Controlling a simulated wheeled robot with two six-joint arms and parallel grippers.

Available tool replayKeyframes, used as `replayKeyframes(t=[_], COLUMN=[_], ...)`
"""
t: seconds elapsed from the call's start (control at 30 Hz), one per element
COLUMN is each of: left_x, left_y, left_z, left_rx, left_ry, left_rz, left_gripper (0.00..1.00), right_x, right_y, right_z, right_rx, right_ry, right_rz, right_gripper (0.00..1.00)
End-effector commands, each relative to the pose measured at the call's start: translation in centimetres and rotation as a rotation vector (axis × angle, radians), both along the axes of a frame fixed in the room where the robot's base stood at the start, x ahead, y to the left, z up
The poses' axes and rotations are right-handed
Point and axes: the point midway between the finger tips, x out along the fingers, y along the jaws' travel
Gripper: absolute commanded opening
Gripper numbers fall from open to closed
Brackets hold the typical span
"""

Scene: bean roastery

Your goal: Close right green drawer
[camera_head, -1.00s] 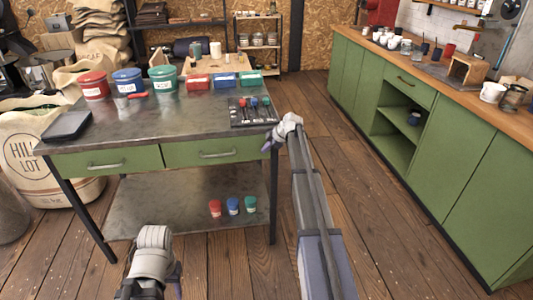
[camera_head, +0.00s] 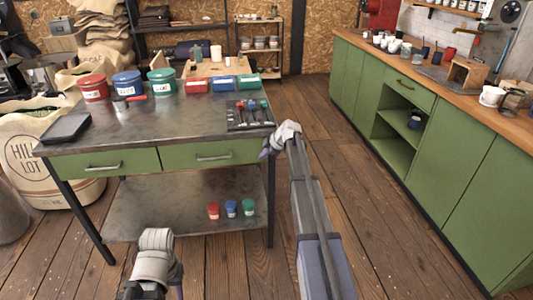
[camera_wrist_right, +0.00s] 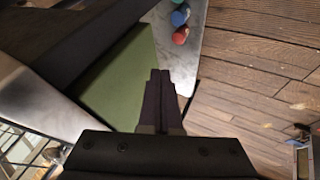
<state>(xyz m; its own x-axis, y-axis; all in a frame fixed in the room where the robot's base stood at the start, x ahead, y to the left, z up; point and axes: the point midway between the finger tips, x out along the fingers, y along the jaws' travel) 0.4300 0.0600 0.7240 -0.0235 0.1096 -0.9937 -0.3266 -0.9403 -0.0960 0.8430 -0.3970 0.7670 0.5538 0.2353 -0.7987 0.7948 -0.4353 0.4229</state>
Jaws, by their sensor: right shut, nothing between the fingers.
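The right green drawer (camera_head: 230,153) is in the front of the dark metal workbench (camera_head: 180,118), with a grey bar handle (camera_head: 213,157). Its front looks about level with the left green drawer (camera_head: 85,168); any small gap cannot be made out. My right gripper (camera_head: 264,155) is at the drawer's right end, near the bench corner. In the right wrist view, its dark fingers (camera_wrist_right: 158,88) are shut with nothing between them, beside the edge of a green panel (camera_wrist_right: 122,80). Contact cannot be told. My left gripper (camera_head: 150,290) is low in front of the bench, its fingers mostly hidden.
Pots, boxes and a tool tray (camera_head: 250,115) stand on the bench. Small red, blue and green containers (camera_head: 231,208) are on the lower shelf (camera_head: 150,212). Green cabinets (camera_head: 455,150) line the right side.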

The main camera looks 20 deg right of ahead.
Motion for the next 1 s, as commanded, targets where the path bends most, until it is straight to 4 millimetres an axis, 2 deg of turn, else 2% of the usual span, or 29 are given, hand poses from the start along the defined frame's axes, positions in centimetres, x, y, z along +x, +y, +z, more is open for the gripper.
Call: replayKeyframes(t=[0.03, 0.1, 0.37, 0.7, 1.0], left_x=[0.0, 0.0, 0.0, 0.0, 0.0], left_y=[0.0, 0.0, 0.0, 0.0, 0.0], left_z=[0.0, 0.5, 3.4, 7.7, 8.0], left_rx=[0.0, 0.0, 0.0, 0.0, 0.0], left_ry=[0.0, 0.0, 0.0, 0.0, 0.0], left_rz=[0.0, 0.0, 0.0, 0.0, 0.001], left_gripper=[0.45, 0.45, 0.45, 0.45, 0.45], right_x=[-0.7, -1.2, -2.9, -6.0, -6.5], right_y=[0.8, 1.2, 0.2, -1.1, -1.3], right_z=[0.0, 0.5, 3.3, 7.6, 7.9], right_rx=[-0.001, 0.0, -0.001, -0.001, 0.0], right_ry=[0.001, 0.002, 0.003, 0.004, 0.005], right_rz=[0.002, 0.002, 0.0, 0.001, 0.003], right_gripper=[0.0, 0.0, 0.0, 0.0, 0.0])
